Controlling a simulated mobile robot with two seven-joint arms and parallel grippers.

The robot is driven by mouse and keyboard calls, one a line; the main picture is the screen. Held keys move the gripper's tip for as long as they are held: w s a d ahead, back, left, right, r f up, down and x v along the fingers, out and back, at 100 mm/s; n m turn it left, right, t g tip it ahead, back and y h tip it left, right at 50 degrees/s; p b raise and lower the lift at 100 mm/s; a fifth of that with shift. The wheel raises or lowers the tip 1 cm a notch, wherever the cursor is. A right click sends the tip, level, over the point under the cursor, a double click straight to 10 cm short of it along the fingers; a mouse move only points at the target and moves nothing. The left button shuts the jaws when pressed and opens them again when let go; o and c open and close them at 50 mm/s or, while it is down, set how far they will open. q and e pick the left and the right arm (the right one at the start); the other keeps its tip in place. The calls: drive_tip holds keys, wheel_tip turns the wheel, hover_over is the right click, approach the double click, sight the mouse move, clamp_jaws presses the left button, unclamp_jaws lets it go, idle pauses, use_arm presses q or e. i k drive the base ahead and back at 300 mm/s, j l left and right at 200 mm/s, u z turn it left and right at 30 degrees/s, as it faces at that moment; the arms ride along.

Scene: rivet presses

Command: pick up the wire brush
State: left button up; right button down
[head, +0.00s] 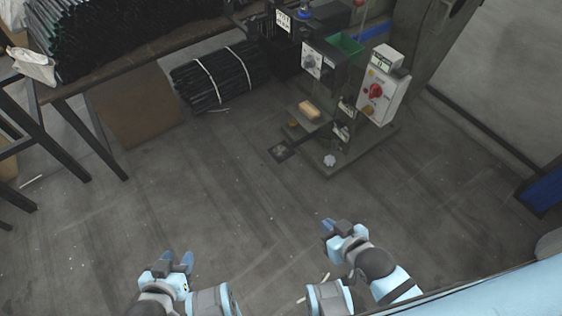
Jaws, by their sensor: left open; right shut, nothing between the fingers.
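I cannot make out a wire brush for certain. A small tan block (309,109), too small to identify as the brush, lies on the low plate of the rivet press (345,120). My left gripper (178,261) is at the lower left, with its two blue fingers apart and nothing between them. My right gripper (328,226) is at the lower middle, shut and empty. Both grippers are over bare floor, well in front of the press and apart from it.
A control box (383,92) with a red knob and a green bin (346,44) are on the press. A bundle of dark rods (222,78) lies on the floor. A table (125,48) with more rods stands at the upper left. The middle floor is clear.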

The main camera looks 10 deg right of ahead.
sight(309, 111)
drive_tip(key=i+j+z, duration=0.1)
drive_tip(key=j, duration=0.25)
drive_tip(key=i+j+z, duration=0.15)
drive_tip(key=j, duration=0.2)
drive_tip(key=i+j+z, duration=0.1)
drive_tip(key=j, duration=0.25)
drive_tip(key=i+l+z, duration=0.2)
drive_tip(key=z, duration=0.25)
drive_tip(key=i+l+z, duration=0.2)
drive_tip(key=z, duration=0.25)
drive_tip(key=i+z, duration=0.3)
drive_tip(key=z, duration=0.15)
drive_tip(key=i, duration=1.25)
drive_tip(key=l, duration=0.05)
